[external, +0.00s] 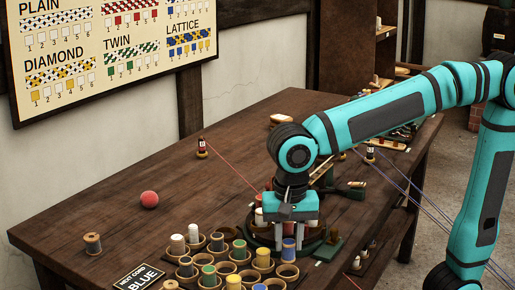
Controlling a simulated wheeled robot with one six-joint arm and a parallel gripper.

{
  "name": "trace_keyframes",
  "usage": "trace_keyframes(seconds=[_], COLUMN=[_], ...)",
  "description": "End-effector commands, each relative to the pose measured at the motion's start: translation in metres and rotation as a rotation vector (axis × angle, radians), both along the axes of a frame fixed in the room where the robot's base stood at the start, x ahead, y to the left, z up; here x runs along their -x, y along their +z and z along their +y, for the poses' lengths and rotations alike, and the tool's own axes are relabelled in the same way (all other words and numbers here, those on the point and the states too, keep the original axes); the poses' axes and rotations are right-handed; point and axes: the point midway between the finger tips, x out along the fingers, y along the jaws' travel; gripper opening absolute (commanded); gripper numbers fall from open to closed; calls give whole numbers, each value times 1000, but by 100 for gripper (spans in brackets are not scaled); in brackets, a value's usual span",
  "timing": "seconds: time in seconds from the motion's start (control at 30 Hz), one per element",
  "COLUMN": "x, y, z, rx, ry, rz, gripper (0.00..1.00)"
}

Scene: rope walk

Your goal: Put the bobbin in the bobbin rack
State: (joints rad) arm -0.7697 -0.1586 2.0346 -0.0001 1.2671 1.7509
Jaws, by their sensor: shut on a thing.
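My gripper (290,222) points down over a round dark-green stand (312,247) and is shut on what looks like a bobbin, mostly hidden by the jaws. Light and reddish parts show just below the jaws, but I cannot tell which belong to the held piece. The bobbin rack (238,254) is a cluster of round wooden cups in front and to the left of my gripper. Several cups hold white, green, yellow or blue bobbins; others look empty. A blue-wound bobbin (289,249) stands close below my gripper.
A wooden bobbin (92,243) stands alone at the table's left. A red ball (149,199) and a small red-wound bobbin (201,147) with a taut red cord are farther back. A "NEXT CORD BLUE" sign (139,277) lies by the rack. The left of the table (150,235) is mostly clear.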

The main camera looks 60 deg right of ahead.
Motion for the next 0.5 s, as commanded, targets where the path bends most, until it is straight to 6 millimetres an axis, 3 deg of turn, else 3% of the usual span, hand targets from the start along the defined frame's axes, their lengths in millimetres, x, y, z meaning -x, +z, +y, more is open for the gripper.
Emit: trace_keyframes(seconds=[0.5], x=[0], y=[-42], z=[0], rx=[-1], ry=[0], rz=[-2], gripper=[6])
